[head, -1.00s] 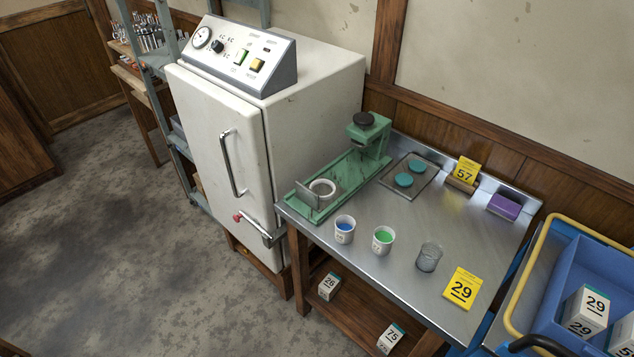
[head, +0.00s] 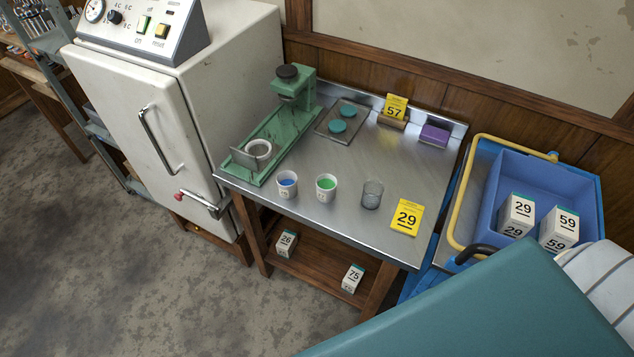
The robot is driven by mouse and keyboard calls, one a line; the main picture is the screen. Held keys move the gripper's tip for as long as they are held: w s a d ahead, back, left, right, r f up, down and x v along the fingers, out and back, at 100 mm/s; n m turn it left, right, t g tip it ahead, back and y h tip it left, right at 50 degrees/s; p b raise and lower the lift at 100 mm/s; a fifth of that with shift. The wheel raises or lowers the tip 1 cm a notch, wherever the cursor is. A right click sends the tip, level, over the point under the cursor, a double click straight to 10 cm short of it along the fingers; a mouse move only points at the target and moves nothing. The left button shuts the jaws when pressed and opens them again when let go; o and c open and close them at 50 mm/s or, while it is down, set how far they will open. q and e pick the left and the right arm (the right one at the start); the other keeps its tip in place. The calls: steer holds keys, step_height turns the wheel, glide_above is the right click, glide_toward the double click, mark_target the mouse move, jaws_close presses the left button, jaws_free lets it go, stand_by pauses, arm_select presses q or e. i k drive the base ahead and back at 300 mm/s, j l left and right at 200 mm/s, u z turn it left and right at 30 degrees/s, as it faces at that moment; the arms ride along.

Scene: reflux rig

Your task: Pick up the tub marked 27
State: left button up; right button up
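Two small white tubs stand on the steel bench in the head view. One tub holds something blue (head: 287,188), and the tub to its right holds something green (head: 326,191). Each has a small mark on its front, too small for me to read surely, so I cannot tell which is marked 27. Both stand upright and apart, near the front edge of the bench (head: 300,211). Neither of my grippers is in view.
A green press (head: 284,130) stands behind left. A blue crate (head: 573,184) holds boxes marked 29 and 59. A large teal surface (head: 500,310) covers the lower right.

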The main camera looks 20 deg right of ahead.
mark_target(326, 184)
steer(key=i+j+z, duration=0.2)
steer(key=z, duration=0.2)
steer(key=i+j+z, duration=0.15)
steer(key=j+z, duration=0.25)
steer(key=i+j+z, duration=0.1)
steer(key=j+z, duration=0.3)
